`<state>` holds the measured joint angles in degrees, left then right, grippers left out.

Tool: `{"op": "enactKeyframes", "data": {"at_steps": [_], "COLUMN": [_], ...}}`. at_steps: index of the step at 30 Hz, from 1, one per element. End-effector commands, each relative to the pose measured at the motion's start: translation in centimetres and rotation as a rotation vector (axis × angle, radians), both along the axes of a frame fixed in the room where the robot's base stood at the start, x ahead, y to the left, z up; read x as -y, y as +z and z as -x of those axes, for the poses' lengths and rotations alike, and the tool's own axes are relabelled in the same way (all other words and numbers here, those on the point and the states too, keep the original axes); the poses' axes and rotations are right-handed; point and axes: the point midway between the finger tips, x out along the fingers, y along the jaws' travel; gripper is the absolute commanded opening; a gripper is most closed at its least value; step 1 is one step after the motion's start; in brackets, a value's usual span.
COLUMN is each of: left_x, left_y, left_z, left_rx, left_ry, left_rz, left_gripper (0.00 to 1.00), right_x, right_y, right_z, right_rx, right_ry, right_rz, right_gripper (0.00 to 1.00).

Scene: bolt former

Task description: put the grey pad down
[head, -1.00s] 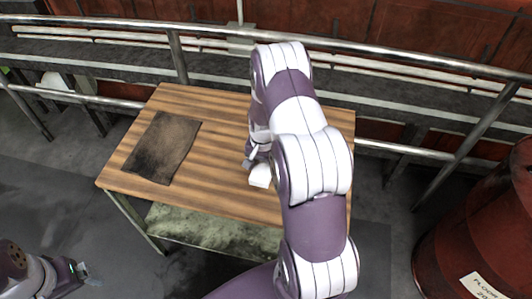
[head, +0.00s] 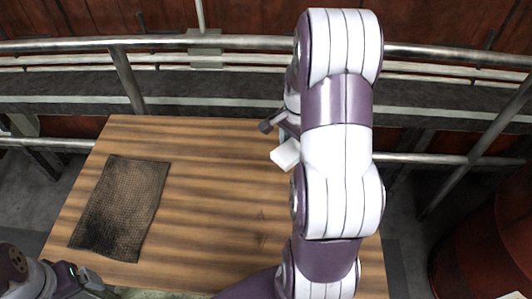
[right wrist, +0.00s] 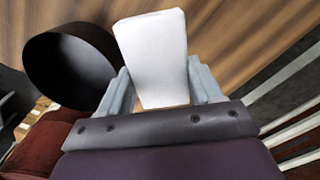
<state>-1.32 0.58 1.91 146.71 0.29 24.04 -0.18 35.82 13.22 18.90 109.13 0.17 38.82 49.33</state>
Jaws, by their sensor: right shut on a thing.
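The grey pad is a pale, nearly white block (head: 285,154) held over the right part of the wooden table. My right gripper (head: 284,137) is shut on it. In the right wrist view the pad (right wrist: 152,50) sticks out between the two fingers of the gripper (right wrist: 165,88), with wood grain behind it. I cannot tell whether the pad touches the table. My right arm hides part of the table's right side. My left gripper (head: 88,281) is at the lower left corner, beside the table's near left corner; its jaws are too unclear to tell.
The wooden table (head: 215,200) has a dark, worn mat (head: 122,207) on its left part. The middle is clear. A metal railing (head: 240,41) runs behind the table. A red drum (head: 490,250) stands at the right, beyond the table's edge.

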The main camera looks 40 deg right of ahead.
Motion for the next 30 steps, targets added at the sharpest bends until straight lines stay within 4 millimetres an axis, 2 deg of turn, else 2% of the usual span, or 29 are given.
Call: {"op": "enactKeyframes", "data": {"at_steps": [3,6,9,11,18,30], "left_x": [0.0,0.0,0.0,0.0,0.0,0.0], "left_y": [0.2,0.3,0.3,0.4,0.4,0.2], "left_z": [0.0,0.0,0.0,0.0,0.0,0.0], "left_rx": [0.0,0.0,0.0,0.0,0.0,0.0], "left_ry": [0.0,0.0,0.0,0.0,0.0,0.0], "left_rz": [0.0,0.0,0.0,0.0,0.0,0.0], "left_gripper": [0.9,0.9,0.9,0.9,0.9,0.9], "right_x": [-1.7,-2.8,-3.4,-3.6,-3.6,-3.6], "right_y": [-2.2,-3.7,-4.5,-4.9,-8.7,-9.4], "right_z": [-3.2,-5.4,-6.8,-7.2,-7.3,-7.3], "right_rx": [-0.004,-0.002,-0.001,-0.002,-0.002,0.0], "right_ry": [0.009,0.007,0.005,0.003,0.002,0.003], "right_rz": [-0.003,-0.001,-0.001,-0.001,-0.001,0.0], "right_gripper": [0.26,0.26,0.26,0.26,0.26,0.26]}}
